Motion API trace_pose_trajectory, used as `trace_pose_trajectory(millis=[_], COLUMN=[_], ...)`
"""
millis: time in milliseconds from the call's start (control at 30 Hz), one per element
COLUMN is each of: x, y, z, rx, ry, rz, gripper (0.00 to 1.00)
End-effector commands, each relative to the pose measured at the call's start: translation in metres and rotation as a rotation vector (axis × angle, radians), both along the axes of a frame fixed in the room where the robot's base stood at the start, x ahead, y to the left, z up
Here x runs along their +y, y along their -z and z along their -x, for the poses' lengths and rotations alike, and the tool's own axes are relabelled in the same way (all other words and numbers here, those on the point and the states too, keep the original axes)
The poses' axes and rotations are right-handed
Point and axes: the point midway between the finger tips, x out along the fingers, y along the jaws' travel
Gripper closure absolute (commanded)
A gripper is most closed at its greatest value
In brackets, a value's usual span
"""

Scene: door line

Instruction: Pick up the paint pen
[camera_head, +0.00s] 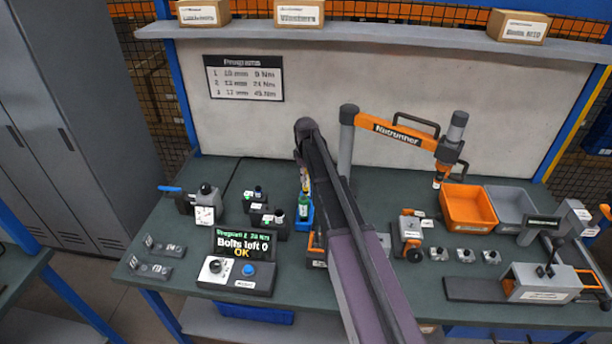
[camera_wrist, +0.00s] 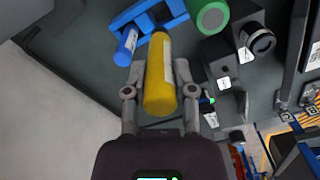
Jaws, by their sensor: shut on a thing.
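The paint pen (camera_wrist: 159,75) is a yellow cylinder in the middle of the wrist view. My gripper (camera_wrist: 158,80) is shut on it, with one grey finger on each side. In the head view only a bit of yellow shows beside my arm, and my arm hides most of the gripper. A blue holder (camera_wrist: 150,14) lies beyond the pen's far end, with a blue cylinder (camera_wrist: 126,46) at its left. The holder also shows in the head view (camera_head: 296,222). I cannot tell whether the pen's far end touches the holder.
A green round-topped thing (camera_wrist: 212,17) stands close to the right of the holder. Dark blocks (camera_head: 270,218) stand left of my arm, behind a display (camera_head: 242,243) reading "Bolts left 0 OK". An orange bin (camera_head: 468,208) and a nutrunner arm (camera_head: 395,132) are to the right.

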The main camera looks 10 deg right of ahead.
Motion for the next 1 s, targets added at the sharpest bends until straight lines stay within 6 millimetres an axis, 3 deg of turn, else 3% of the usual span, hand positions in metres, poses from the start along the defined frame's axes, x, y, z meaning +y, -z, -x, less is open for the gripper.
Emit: trace_pose_trajectory(millis=[733,1000], x=[0.000,0.000], y=[-0.003,-0.022], z=[0.000,0.000], rx=[0.000,0.000], ry=[0.000,0.000], rz=[0.000,0.000], gripper=[1.00,1.00])
